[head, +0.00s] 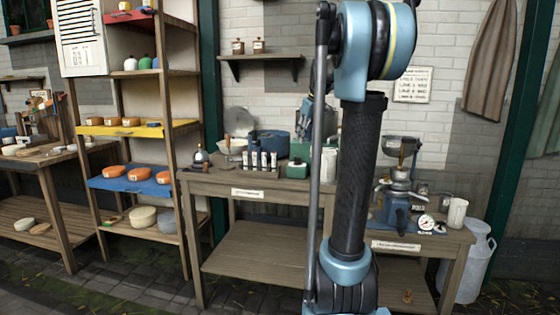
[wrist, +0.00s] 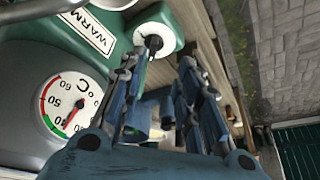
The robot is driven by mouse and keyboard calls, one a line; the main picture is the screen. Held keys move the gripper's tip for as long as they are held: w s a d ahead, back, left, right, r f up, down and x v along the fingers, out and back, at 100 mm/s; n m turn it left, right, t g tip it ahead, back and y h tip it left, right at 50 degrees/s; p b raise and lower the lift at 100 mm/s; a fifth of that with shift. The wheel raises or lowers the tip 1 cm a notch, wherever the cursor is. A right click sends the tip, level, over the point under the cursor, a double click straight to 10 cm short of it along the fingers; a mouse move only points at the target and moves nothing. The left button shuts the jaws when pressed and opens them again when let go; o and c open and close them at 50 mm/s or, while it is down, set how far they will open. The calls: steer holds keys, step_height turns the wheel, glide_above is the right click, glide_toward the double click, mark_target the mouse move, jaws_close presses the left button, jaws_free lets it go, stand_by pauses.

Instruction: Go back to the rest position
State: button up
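My gripper (wrist: 160,75) shows in the wrist view with its blue fingers spread apart and nothing seen held between them. Just beyond the fingertips is a white round knob (wrist: 158,40) with a dark centre, on a green housing (wrist: 105,25) labelled "WARM". I cannot tell whether a finger touches it. In the head view my arm stands upright in front of the benches and hides much of the gripper, which is over the middle bench.
A temperature dial (wrist: 75,105) is close at left in the wrist view. The middle bench (head: 215,186) carries small bottles (head: 263,161) and a green box (head: 298,169). A loaded shelf (head: 160,128) stands left; a blue device (head: 396,208) and milk can (head: 474,262) are right.

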steer(key=s+f+m, duration=0.1)
steer(key=s+f, duration=0.8)
steer(key=s, duration=0.4)
steer(key=s+a+f+m+g+h, duration=0.1)
steer(key=s+f+m, duration=0.1)
steer(key=s+f, duration=0.8)
steer(key=s+f+m+h, duration=0.1)
steer(key=s+f+m, duration=0.1)
steer(key=s+f, duration=0.8)
steer(key=s, duration=0.6)
steer(key=shift+a+g, duration=0.25)
steer(key=shift+g, duration=0.15)
